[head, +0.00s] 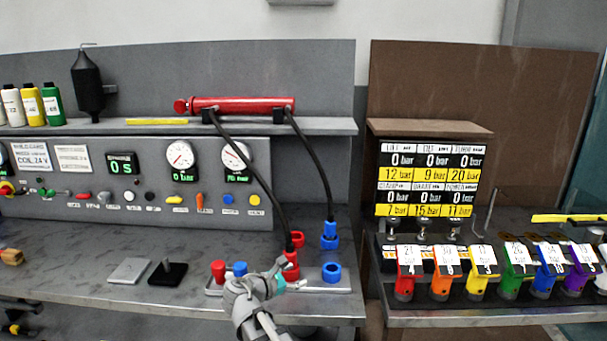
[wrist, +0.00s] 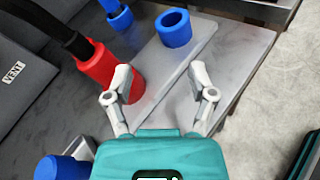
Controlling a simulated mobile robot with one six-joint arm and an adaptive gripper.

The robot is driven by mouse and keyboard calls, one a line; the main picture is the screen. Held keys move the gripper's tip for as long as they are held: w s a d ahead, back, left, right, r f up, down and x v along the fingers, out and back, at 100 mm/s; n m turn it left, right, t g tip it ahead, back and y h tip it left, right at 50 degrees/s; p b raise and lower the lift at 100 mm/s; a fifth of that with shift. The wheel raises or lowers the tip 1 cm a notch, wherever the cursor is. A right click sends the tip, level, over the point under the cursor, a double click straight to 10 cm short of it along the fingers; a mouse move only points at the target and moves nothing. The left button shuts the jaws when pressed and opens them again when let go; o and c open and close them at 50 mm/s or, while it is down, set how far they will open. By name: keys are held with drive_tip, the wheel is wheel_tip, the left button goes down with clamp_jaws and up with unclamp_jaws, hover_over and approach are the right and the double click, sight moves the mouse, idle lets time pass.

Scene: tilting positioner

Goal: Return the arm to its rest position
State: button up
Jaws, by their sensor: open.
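My gripper (head: 280,274) is low over the front of the left bench, and it also shows in the wrist view (wrist: 160,82). Its two fingers are apart with nothing between them. A red hose connector (head: 291,266) stands right beside it; in the wrist view this red connector (wrist: 112,72) lies just left of the left finger. Whether they touch, I cannot tell. A blue ring socket (head: 331,272) sits on the metal plate (wrist: 207,33), beyond the fingers. My forearm hides part of the bench front in the head view.
Two black hoses run from the red cylinder (head: 240,104) on the shelf to the red connector and a blue connector (head: 329,236). Red (head: 218,271) and blue caps stand left of my gripper. A gauge panel (head: 140,178) is behind. Coloured valves (head: 440,272) line the right bench.

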drive_tip(key=s+d+f+m+g, duration=0.1)
drive_tip(key=d+m, duration=0.1)
drive_tip(key=d, duration=0.1)
drive_tip(key=d+f+m+g+p, duration=0.1)
drive_tip(key=d+m, duration=0.1)
drive_tip(key=d, duration=0.1)
drive_tip(key=s+d+f+m+g+y, duration=0.1)
drive_tip(key=d+m+g, duration=0.1)
drive_tip(key=d, duration=0.1)
drive_tip(key=shift+s+d+f, duration=0.1)
drive_tip(key=shift+s+f, duration=0.05)
drive_tip(key=shift+s, duration=0.2)
drive_tip(key=s+d+f+m+g+y+p, duration=0.2)
drive_tip(key=s+d+m+g+y, duration=0.1)
drive_tip(key=m, duration=0.5)
drive_tip(key=s+d+f+m+g+y+p, duration=0.2)
drive_tip(key=s+d+m+g+y+p, duration=0.1)
drive_tip(key=s+d+m+y, duration=0.3)
drive_tip(key=s+d+m+g, duration=0.1)
drive_tip(key=s+d+m, duration=0.1)
drive_tip(key=s+m, duration=0.1)
drive_tip(key=shift+s+d+m+y, duration=0.15)
drive_tip(key=shift+s+m+y, duration=0.15)
drive_tip(key=shift+s, duration=0.5)
